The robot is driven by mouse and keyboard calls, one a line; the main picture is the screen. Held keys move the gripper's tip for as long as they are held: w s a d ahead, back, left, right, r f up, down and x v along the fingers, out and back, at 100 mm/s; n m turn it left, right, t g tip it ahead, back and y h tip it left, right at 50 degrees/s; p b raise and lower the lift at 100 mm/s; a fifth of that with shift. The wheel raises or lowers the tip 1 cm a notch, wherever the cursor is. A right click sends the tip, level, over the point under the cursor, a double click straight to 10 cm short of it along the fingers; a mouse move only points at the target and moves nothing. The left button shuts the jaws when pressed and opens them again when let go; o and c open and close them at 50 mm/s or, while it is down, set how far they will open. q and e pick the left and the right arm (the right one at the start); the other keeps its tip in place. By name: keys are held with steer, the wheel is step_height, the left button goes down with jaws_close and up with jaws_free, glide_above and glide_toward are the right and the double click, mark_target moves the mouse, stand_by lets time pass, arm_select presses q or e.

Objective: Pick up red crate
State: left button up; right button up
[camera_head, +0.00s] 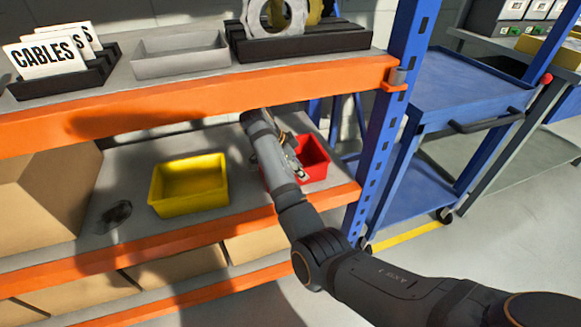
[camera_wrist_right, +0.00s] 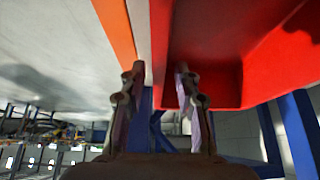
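The red crate (camera_head: 313,160) stands on the lower shelf near its right end, partly hidden behind my right arm. My right gripper (camera_head: 297,168) is at the crate's near left side. In the right wrist view, the red crate (camera_wrist_right: 215,85) fills the upper right. The two fingers of my right gripper (camera_wrist_right: 160,75) are apart, with a strip of the crate's wall between them. The right finger overlaps the crate's red surface, and the left finger is beside the wall. Whether either finger touches the wall is unclear. My left gripper is not in view.
A yellow crate (camera_head: 190,185) stands left of the red one on the lower shelf (camera_head: 135,165). The upper shelf's orange beam (camera_head: 200,98) runs above my forearm. A blue upright (camera_head: 385,120) is close on the right, with a blue cart (camera_head: 470,85) beyond. A small dark object (camera_head: 117,213) lies left.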

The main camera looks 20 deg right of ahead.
mark_target(310, 182)
steer(key=b+x, duration=0.1)
steer(key=x, duration=0.3)
jaws_close()
